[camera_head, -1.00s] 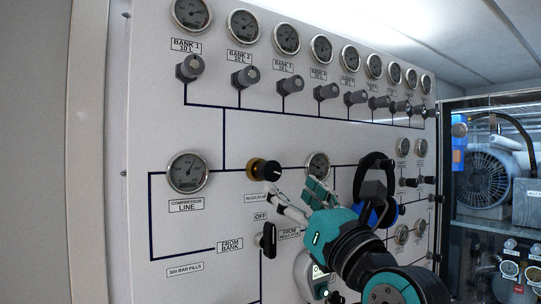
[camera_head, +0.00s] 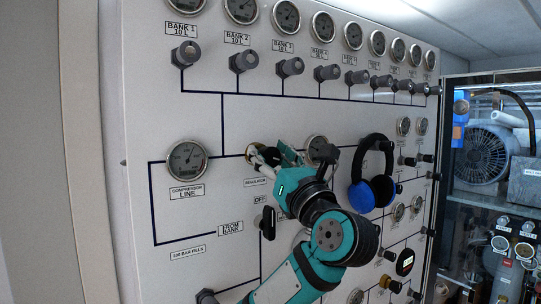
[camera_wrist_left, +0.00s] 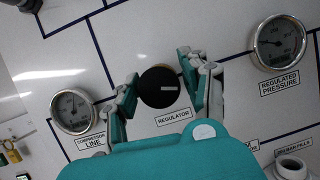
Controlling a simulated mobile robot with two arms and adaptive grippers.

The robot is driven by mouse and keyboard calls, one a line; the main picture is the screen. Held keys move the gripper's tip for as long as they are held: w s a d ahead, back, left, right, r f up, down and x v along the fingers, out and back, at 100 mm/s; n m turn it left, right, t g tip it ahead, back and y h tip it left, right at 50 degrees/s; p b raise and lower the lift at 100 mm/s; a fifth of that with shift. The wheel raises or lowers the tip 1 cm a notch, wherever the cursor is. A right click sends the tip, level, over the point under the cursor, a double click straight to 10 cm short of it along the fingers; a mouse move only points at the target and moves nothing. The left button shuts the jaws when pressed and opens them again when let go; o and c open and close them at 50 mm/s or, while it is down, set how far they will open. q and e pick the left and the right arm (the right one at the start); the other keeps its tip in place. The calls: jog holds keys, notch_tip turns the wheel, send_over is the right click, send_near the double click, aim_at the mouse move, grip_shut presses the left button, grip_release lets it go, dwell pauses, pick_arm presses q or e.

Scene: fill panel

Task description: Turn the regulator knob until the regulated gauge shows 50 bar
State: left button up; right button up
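The black round regulator knob (camera_wrist_left: 158,87) sits on the white panel above its REGULATOR label, with a light mark pointing right in the wrist view. My left gripper (camera_head: 268,156) is at the knob, its fingers spread on either side of it. In the wrist view, the left gripper (camera_wrist_left: 160,76) has a finger close to each side of the knob; I cannot tell whether they touch it. The regulated pressure gauge (camera_wrist_left: 279,43) is right of the knob, its needle pointing left; the exact reading is too small. In the head view this gauge (camera_head: 316,146) is partly hidden.
The compressor line gauge (camera_head: 187,159) is left of the knob. A black off-lever (camera_head: 268,222) is below it. Blue and black headphones (camera_head: 363,196) hang right of my arm. A row of bank valves (camera_head: 245,61) and gauges runs along the top.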

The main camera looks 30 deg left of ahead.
pick_arm(q)
jog(key=c, duration=0.8)
jog(key=shift+f+n+b, duration=0.15)
jog(key=shift+n+b, duration=0.15)
jog(key=shift+b, duration=0.2)
jog(key=n+g+b, duration=0.1)
jog(key=n+b, duration=0.1)
jog(key=n+g+y+b, duration=0.1)
jog(key=n+b, duration=0.1)
jog(key=b, duration=0.1)
jog(key=shift+f+n+g, duration=0.15)
jog(key=shift+n+g, duration=0.15)
jog(key=shift+n, duration=0.1)
jog(key=n+g, duration=0.1)
jog(key=n+b, duration=0.1)
jog(key=n, duration=0.1)
jog(key=n+g+b, duration=0.1)
jog(key=n, duration=0.1)
jog(key=shift+s+r+g+y, duration=0.1)
jog(key=shift+r+g+y, duration=0.2)
jog(key=shift+y, duration=0.1)
jog(key=shift+r+n+g+b, duration=0.1)
jog(key=shift+n+g+b, duration=0.8)
jog(key=shift+n, duration=1.5)
jog(key=shift+s+g+p, duration=0.1)
jog(key=shift+g+p, duration=0.2)
jog(key=shift+g, duration=0.2)
jog(key=o, duration=1.2)
